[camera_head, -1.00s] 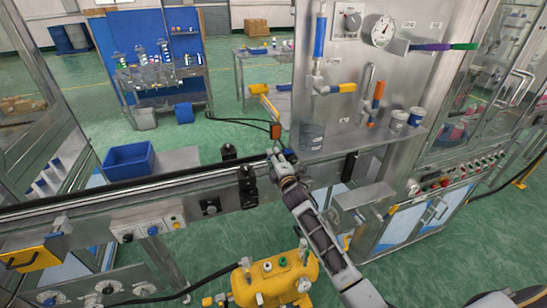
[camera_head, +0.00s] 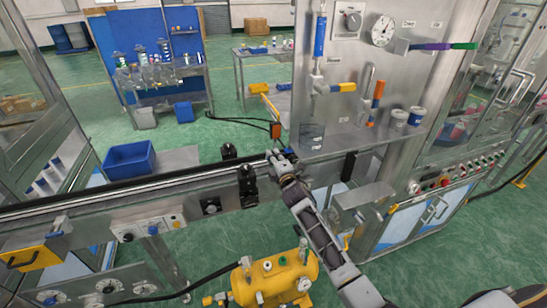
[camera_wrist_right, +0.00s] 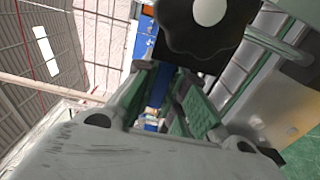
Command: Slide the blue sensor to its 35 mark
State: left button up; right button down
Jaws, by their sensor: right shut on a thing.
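My right gripper (camera_head: 274,157) is at the conveyor's edge, just right of two black clamp-like holders. In the right wrist view its green-padded fingers (camera_wrist_right: 165,105) are closed around a narrow blue part (camera_wrist_right: 164,79), which looks like the blue sensor. A black block with a dark lobed knob (camera_wrist_right: 207,14) sits right above that part. In the head view the sensor shows only as a small blue patch at the fingertips, mostly hidden by the gripper. No scale or 35 mark is readable. My left gripper is not in view.
A black holder (camera_head: 247,187) stands on the near side of the conveyor rail (camera_head: 150,186), another (camera_head: 228,151) on the far side. A steel station panel (camera_head: 345,110) rises to the right. A yellow tank (camera_head: 275,281) stands below. A blue bin (camera_head: 130,157) lies behind the rail.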

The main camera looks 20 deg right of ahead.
jog(key=shift+f, duration=0.15)
jog(key=shift+f+b, duration=0.9)
jog(key=shift+f, duration=0.25)
jog(key=c, duration=1.5)
grip_release()
jog(key=shift+r, duration=0.1)
jog(key=shift+o, duration=0.2)
jog(key=shift+s, duration=0.15)
jog(key=s, duration=1.1)
jog(key=shift+s+d, duration=0.2)
jog(key=shift+s, duration=0.15)
jog(key=shift+m, duration=0.4)
